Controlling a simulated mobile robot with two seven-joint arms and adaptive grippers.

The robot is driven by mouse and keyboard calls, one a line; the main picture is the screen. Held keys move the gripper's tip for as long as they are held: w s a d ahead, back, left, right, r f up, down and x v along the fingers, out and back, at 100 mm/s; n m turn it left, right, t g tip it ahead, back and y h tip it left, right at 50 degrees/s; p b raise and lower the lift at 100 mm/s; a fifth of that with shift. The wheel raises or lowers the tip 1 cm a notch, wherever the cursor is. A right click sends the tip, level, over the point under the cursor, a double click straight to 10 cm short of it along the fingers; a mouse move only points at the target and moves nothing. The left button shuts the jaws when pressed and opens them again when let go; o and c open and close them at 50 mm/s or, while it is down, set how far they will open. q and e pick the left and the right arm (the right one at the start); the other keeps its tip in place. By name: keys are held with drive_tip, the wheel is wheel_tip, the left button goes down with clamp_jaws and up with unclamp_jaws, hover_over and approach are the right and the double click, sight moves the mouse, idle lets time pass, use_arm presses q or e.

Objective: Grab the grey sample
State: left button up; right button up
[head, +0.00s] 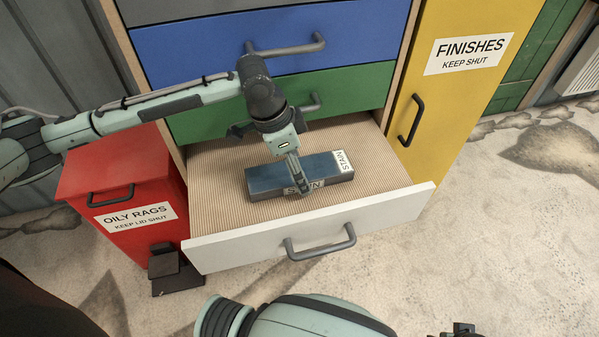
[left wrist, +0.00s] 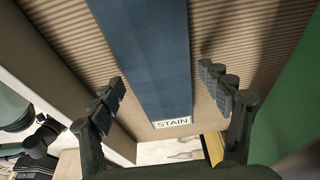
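A long blue-grey block with white STAIN labels (head: 268,178), the only sample in view, lies flat on the ribbed liner of the open white-fronted drawer (head: 390,213). My left gripper (head: 298,186) is over the block, pointing down, and hides part of it. In the left wrist view the fingers of my left gripper (left wrist: 163,82) are apart, one on each side of the block (left wrist: 146,50), with gaps between them and its sides. My right arm crosses the bottom of the head view; only small dark parts, possibly its gripper, show at the lower edge.
Closed blue (head: 250,50) and green (head: 340,92) drawers stand above and behind the open one. A red OILY RAGS bin (head: 90,175) stands left. A yellow FINISHES cabinet (head: 455,100) stands right. The liner around the block is bare.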

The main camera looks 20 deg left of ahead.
use_arm(q)
drive_tip(key=c, duration=1.1)
drive_tip(key=shift+r, duration=0.1)
